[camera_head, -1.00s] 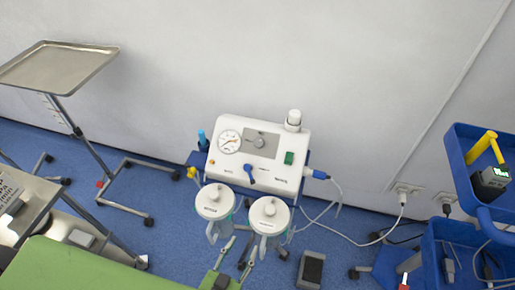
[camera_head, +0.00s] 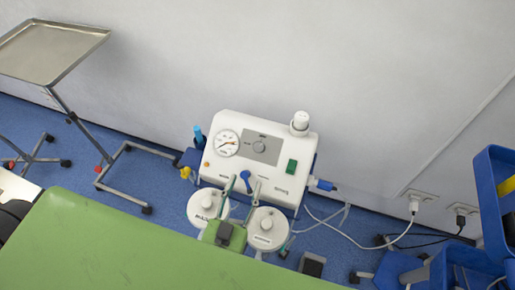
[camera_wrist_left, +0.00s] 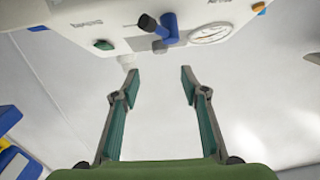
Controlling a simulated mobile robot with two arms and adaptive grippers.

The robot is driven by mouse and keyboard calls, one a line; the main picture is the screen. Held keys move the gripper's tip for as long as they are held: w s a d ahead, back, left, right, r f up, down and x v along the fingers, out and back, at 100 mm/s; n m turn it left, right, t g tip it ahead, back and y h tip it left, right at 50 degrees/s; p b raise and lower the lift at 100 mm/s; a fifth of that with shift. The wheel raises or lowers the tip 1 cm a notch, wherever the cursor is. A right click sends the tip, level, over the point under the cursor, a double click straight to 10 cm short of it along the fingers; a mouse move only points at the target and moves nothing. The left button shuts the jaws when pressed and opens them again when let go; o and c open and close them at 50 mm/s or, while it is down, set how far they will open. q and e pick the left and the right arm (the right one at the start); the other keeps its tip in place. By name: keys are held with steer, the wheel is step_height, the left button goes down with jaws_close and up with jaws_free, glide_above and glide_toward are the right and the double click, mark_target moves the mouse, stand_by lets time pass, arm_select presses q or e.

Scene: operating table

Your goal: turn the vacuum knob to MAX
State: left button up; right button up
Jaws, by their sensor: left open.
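The white suction machine (camera_head: 225,170) stands near the wall in the head view. A round grey knob (camera_head: 260,147) sits on its grey panel, right of the dial gauge (camera_head: 227,143). A blue control (camera_head: 246,178) is lower on the front, and a green switch (camera_head: 291,167) is at the right. My left gripper (camera_head: 243,185) is open and empty, its fingertips in front of the machine's lower front. In the left wrist view the open fingers (camera_wrist_left: 159,78) point toward the machine, which appears upside down, with the blue control (camera_wrist_left: 166,27) and gauge (camera_wrist_left: 210,33). My right gripper is not seen.
Two white-lidded canisters (camera_head: 207,206) (camera_head: 267,232) stand before the machine, beside the gripper. A green flat surface (camera_head: 120,250) fills the lower left. A steel tray stand (camera_head: 50,50) is at the left, a blue cart (camera_head: 492,200) at the right. A white cable (camera_head: 365,243) runs to the wall socket.

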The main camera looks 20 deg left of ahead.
arm_select(q)
glide_toward(258, 148)
steer(key=shift+w+r+p, duration=0.1)
steer(key=shift+w+p, duration=0.35)
steer(key=shift+w, duration=0.55)
steer(key=w, duration=0.4)
steer(key=shift+w, duration=0.95)
steer(key=c, duration=1.1)
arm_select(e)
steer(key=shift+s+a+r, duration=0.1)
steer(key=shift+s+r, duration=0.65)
